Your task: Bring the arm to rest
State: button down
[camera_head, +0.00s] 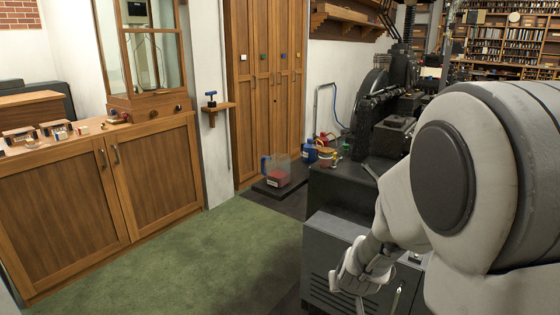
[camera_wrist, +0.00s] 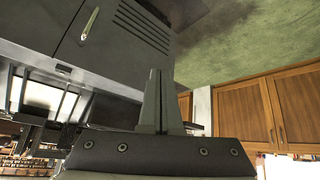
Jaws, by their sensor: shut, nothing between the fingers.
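My gripper (camera_wrist: 156,78) shows in the wrist view with its two fingers together and nothing between them. In the head view my arm fills the right side, and its wrist end hangs low in front of a dark metal cabinet (camera_head: 335,262). The fingertips are hard to make out there. In the wrist view the cabinet's slatted side (camera_wrist: 138,25) lies beyond the fingers, and no contact with it can be seen.
A dark casting machine (camera_head: 385,105) stands on the cabinet's side. A wooden cupboard (camera_head: 150,190) is at left with small items on top. A clear jug (camera_head: 275,172) with red contents stands on a low black platform. Green carpet (camera_head: 200,260) between is clear.

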jog(key=s+a+r+y, duration=0.2)
jog(key=s+a+r, duration=0.1)
jog(key=s+r, duration=0.65)
jog(key=s+d+r+g+h+p, duration=0.1)
jog(key=s+r, duration=0.3)
jog(key=s, duration=0.3)
jog(key=s+d+r+g, duration=0.1)
jog(key=s+d+r, duration=0.1)
jog(key=s+r, duration=0.35)
notch_tip(320, 180, up, 16)
jog(key=p, duration=1.7)
jog(key=shift+s+a, duration=0.15)
jog(key=shift+a, duration=0.05)
jog(key=shift+f, duration=0.1)
